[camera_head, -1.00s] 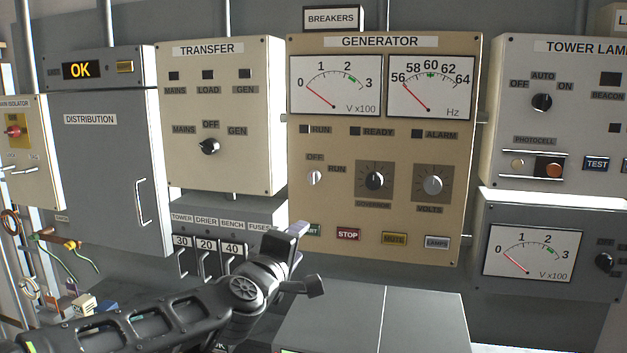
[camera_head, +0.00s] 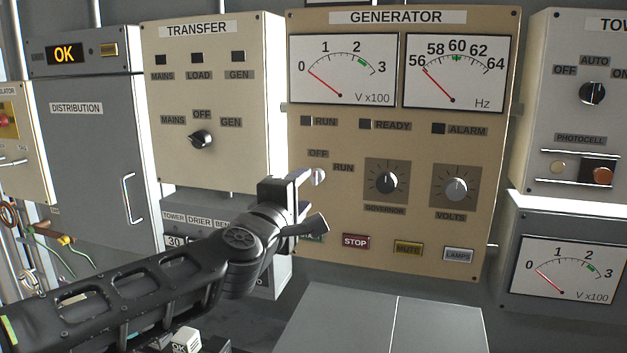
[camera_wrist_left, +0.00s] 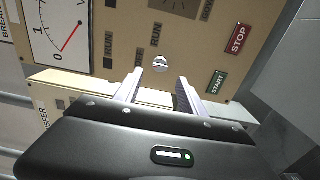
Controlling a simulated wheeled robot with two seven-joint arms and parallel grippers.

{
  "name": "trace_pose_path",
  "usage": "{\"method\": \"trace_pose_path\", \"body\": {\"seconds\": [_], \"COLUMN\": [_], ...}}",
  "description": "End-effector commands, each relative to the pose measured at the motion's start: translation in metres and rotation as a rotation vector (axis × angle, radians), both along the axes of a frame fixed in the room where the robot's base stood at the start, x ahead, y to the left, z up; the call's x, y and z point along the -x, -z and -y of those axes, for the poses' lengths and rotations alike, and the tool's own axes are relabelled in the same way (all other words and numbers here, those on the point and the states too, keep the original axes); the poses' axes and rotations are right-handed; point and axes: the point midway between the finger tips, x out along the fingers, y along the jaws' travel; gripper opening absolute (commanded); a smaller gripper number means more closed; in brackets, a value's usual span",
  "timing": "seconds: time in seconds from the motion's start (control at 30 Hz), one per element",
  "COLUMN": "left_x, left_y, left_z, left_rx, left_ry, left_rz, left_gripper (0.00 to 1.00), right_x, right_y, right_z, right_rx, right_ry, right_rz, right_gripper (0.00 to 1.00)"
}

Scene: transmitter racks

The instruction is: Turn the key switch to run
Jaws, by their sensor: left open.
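The tan GENERATOR panel (camera_head: 400,130) faces me. Its silver key switch (camera_head: 319,177) sits below the OFF label and left of the RUN label, partly covered by my left gripper in the head view. In the left wrist view the round key switch (camera_wrist_left: 160,64) shows between and just beyond the fingertips. My left gripper (camera_head: 312,204) is open and empty, its two pale fingers (camera_wrist_left: 159,80) pointing at the panel on either side of the switch. I cannot tell the exact gap to the switch. My right gripper is not in view.
The governor knob (camera_head: 387,183) and volts knob (camera_head: 455,189) are right of the switch. The red STOP button (camera_head: 356,241) is below; the START button (camera_wrist_left: 217,82) is near my left gripper. The TRANSFER panel (camera_head: 245,100) stands to the left.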

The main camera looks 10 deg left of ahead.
Motion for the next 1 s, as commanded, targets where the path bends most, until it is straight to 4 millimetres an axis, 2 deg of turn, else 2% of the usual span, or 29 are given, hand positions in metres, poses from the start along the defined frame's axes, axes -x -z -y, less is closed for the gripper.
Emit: {"method": "trace_pose_path", "body": {"seconds": [0.5, 0.87, 1.0], "left_x": [-0.068, -0.073, -0.073], "left_y": [0.000, 0.000, 0.001], "left_z": [0.005, 0.005, 0.005], "left_rx": [-0.002, -0.001, -0.001], "left_ry": [0.000, 0.001, 0.001], "left_rz": [0.000, 0.000, 0.000], "left_gripper": [0.48, 0.47, 0.36], "right_x": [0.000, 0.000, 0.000], "right_y": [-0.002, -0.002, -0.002], "right_z": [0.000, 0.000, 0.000], "right_rx": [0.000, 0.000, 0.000], "right_ry": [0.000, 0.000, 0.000], "right_rz": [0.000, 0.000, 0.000], "right_gripper": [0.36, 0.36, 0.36]}}
